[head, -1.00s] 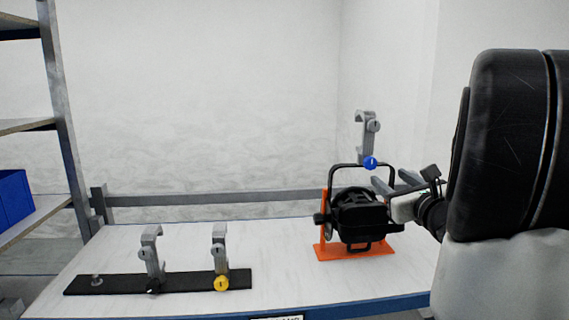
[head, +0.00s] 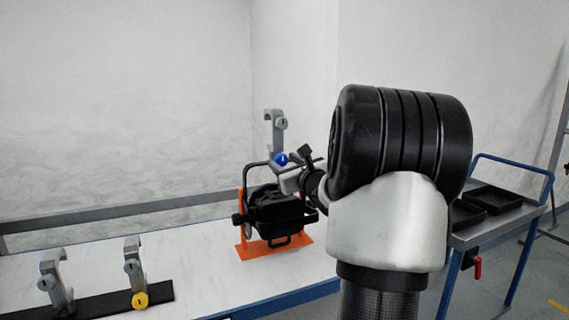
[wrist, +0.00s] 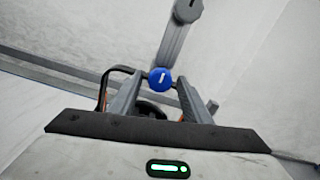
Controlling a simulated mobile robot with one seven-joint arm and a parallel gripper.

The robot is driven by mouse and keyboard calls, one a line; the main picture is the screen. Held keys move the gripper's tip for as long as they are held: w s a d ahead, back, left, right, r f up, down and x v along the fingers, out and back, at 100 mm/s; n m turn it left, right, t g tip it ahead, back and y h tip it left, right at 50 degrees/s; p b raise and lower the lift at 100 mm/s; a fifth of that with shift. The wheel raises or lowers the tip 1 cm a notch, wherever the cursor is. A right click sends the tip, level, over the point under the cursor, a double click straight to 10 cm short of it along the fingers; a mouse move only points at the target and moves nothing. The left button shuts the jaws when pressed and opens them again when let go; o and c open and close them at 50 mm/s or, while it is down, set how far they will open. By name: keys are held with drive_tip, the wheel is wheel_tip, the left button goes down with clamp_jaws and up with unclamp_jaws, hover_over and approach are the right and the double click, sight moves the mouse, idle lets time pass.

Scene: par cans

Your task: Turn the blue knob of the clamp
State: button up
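The blue knob (head: 281,159) sits at the lower end of the grey hook clamp (head: 275,130), which stands upright on the yoke of the black lamp (head: 278,212). In the wrist view the blue knob (wrist: 160,79) appears between the tips of my two fingers, with a gap on each side. My gripper (wrist: 160,88) is open and empty. Whether the knob is within the fingers' reach in depth I cannot tell. In the head view my gripper is at the knob's right, partly hidden by my arm.
The lamp rests on an orange stand (head: 262,249) on the white table (head: 195,262). At the left, a black strip (head: 100,302) holds other clamps, one with a yellow knob (head: 140,300). A cart with black trays (head: 490,197) stands at the right.

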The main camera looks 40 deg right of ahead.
drive_tip(key=c, duration=0.8)
drive_tip(key=shift+c, duration=0.2)
drive_tip(key=shift+f+m+b, duration=0.15)
drive_tip(key=shift+m+b, duration=0.25)
drive_tip(key=shift+b, duration=0.35)
